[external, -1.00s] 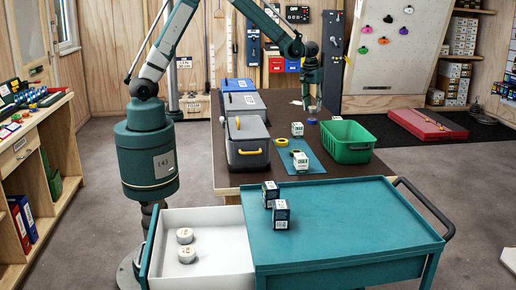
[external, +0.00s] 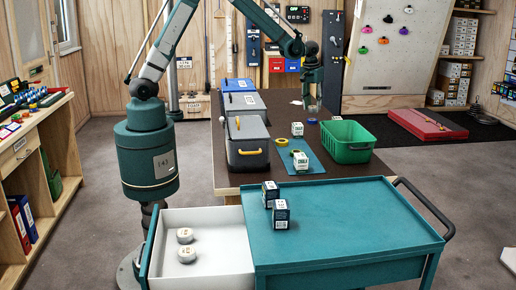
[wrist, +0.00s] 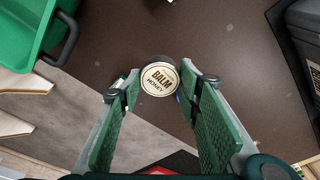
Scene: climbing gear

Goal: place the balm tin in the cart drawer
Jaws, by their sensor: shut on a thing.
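The balm tin (wrist: 159,78) is a small round tin with a pale label reading "BALM HONEY" in the wrist view. My gripper (wrist: 160,93) is shut on it, with the tin between the ends of the green finger pads. In the external view my gripper (external: 312,105) is low over the far part of the dark table; the tin is too small to make out clearly there. The cart drawer (external: 239,263) is pulled open at the left of the teal cart (external: 345,225). Two pale round tins (external: 186,245) lie inside it, with bare floor around them.
A green basket (external: 348,142) stands at the table's right. Grey and blue boxes (external: 247,143) line its left side. Two dark boxes (external: 281,214) stand on the cart's left part.

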